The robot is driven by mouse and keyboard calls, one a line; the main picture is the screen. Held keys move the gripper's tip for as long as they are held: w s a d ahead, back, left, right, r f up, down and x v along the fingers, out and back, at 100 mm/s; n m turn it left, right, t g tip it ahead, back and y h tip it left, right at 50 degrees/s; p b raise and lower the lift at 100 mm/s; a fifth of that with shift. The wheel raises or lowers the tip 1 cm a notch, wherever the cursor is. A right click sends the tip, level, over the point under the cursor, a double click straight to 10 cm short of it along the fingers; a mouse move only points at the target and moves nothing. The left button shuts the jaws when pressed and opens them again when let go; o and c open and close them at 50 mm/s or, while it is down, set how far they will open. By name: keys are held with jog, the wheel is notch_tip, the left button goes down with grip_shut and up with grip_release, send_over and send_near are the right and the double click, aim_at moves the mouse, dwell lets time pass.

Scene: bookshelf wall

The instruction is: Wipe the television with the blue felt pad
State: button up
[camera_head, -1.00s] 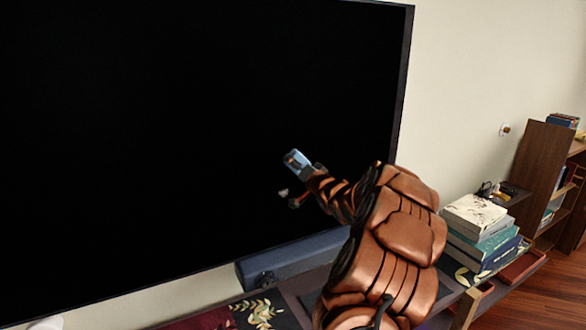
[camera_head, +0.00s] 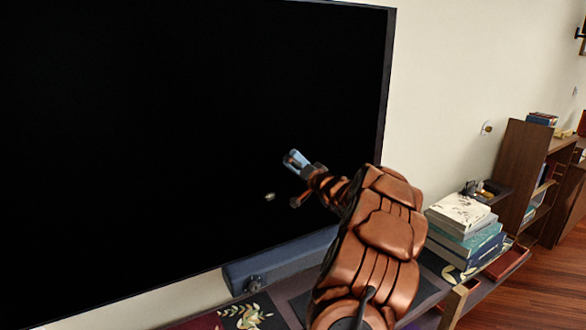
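The television (camera_head: 150,140) is a large black screen filling the left and middle of the view. A small pale mark (camera_head: 270,197) shows on its lower right part. My gripper (camera_head: 303,168) is in front of the screen, above and right of the mark. A small light blue piece, which looks like the blue felt pad (camera_head: 294,158), is at its tip, and the fingers seem shut on it. I cannot tell whether the pad touches the screen. My brown arm reaches up from the bottom and hides part of the screen's lower right corner.
A dark blue-grey soundbar (camera_head: 275,262) lies below the screen on a low console (camera_head: 295,290). A stack of books (camera_head: 465,232) stands right of my arm, with a brown bookshelf (camera_head: 520,165) beyond it. The wood floor (camera_head: 540,285) is clear at the lower right.

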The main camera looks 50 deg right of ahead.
aim_at(304, 164)
jog(key=shift+s+d, duration=0.25)
jog(key=shift+d, duration=0.5)
jog(key=shift+s+d, duration=0.2)
jog(key=shift+d, duration=0.5)
jog(key=shift+s+d, duration=0.25)
jog(key=shift+d, duration=0.35)
jog(key=shift+s+d, duration=0.2)
jog(key=shift+d, duration=0.4)
jog(key=v, duration=0.6)
jog(key=shift+s, duration=0.1)
jog(key=v, duration=0.2)
jog(key=shift+s+a, duration=0.2)
jog(key=shift+s, duration=0.15)
